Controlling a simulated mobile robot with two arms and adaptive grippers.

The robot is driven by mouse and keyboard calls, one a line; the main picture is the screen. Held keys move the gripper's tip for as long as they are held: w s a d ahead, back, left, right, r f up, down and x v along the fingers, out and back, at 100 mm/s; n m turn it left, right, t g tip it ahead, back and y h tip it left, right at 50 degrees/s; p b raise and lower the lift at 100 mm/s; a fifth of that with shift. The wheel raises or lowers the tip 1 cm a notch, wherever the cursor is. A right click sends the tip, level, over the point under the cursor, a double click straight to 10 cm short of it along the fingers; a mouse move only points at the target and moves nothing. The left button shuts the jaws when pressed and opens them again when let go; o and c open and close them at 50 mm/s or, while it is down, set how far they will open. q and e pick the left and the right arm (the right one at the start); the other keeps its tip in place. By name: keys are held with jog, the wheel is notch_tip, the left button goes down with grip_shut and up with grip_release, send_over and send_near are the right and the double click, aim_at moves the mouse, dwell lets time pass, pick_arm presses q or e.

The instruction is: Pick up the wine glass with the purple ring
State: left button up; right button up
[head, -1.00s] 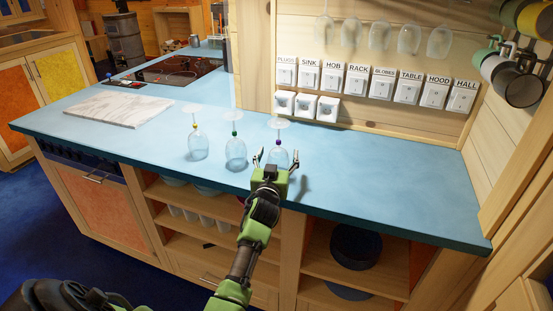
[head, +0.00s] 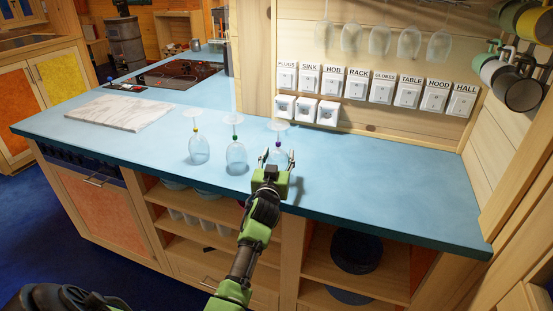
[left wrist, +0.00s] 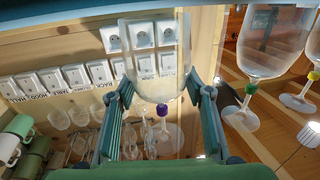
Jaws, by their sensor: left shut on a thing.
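The wine glass with the purple ring (head: 278,142) stands upside down near the counter's front edge, its bowl on the counter and its foot up. My left gripper (head: 277,158) is shut around its bowl, which is partly hidden behind the fingers. My right gripper is not in view.
The blue counter (head: 380,195) is clear to the right of the glasses. A marble board (head: 118,113) lies at the left, before a dark hob (head: 170,73). Labelled switches (head: 382,88) line the back wall, with several glasses (head: 409,42) hanging above and mugs (head: 520,88) at the right.

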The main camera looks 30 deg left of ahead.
pick_arm(q)
notch_tip(320, 180, up, 3)
jog(key=shift+f, duration=0.1)
jog(key=s+d+r, duration=0.3)
jog(key=s+r, duration=0.1)
jog(key=s, duration=0.2)
jog(key=s+d+r, duration=0.3)
jog(key=s+r, duration=0.2)
jog(key=s, duration=0.1)
jog(key=shift+s+d+r+b, duration=0.25)
jog(key=shift+s+b, duration=0.05)
jog(key=shift+b, duration=0.05)
